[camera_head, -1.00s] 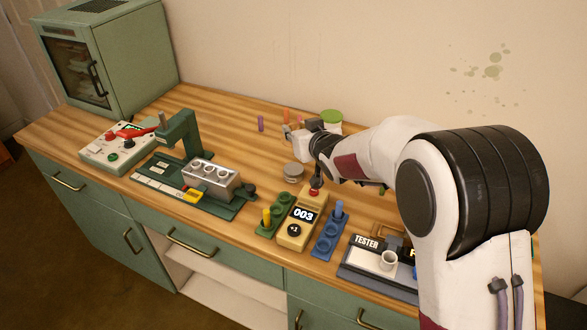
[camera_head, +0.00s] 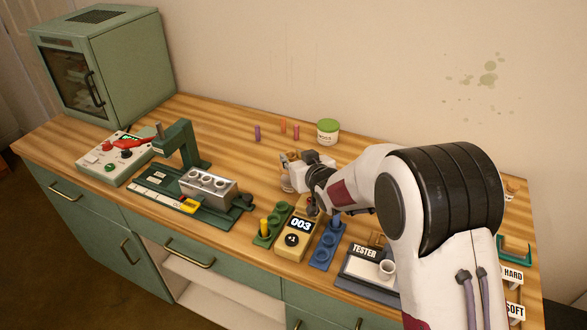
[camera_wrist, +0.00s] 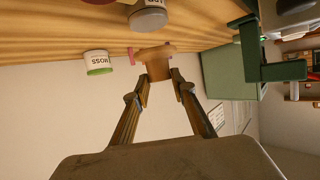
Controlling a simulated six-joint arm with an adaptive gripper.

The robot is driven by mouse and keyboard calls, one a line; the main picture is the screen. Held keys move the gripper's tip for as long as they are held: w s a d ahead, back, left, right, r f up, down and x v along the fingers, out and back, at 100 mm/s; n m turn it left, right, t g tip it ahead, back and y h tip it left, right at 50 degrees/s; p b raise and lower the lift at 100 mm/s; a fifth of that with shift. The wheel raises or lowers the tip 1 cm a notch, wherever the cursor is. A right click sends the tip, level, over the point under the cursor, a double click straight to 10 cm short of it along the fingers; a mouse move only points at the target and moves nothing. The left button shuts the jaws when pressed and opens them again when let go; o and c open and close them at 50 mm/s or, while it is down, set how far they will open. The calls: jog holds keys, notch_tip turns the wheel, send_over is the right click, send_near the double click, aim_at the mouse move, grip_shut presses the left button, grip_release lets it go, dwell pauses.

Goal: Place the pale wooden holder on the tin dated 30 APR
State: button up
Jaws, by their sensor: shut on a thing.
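My gripper (camera_wrist: 162,84) is shut on the pale wooden holder (camera_wrist: 157,67), which shows as a light brown piece at the fingertips in the wrist view. In the head view my gripper (camera_head: 297,165) is low over the middle of the table. A round grey-lidded tin (camera_wrist: 148,20) lies just beyond the holder in the wrist view. In the head view the tin (camera_head: 287,184) is mostly hidden by my gripper. Its label is cut off and I cannot read a date. I cannot tell whether holder and tin touch.
A green-lidded jar (camera_head: 328,132) marked MOSS stands at the back, with several coloured sticks (camera_head: 283,127) beside it. A green press (camera_head: 182,145) stands left. A yellow counter (camera_head: 294,240) showing 003, a blue rack (camera_head: 328,245) and a tester (camera_head: 362,268) are in front.

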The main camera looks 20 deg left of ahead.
jog(key=shift+f, duration=1.85)
jog(key=shift+f, duration=0.15)
jog(key=o, duration=1.1)
jog(key=shift+r, duration=0.2)
jog(key=shift+v, duration=6)
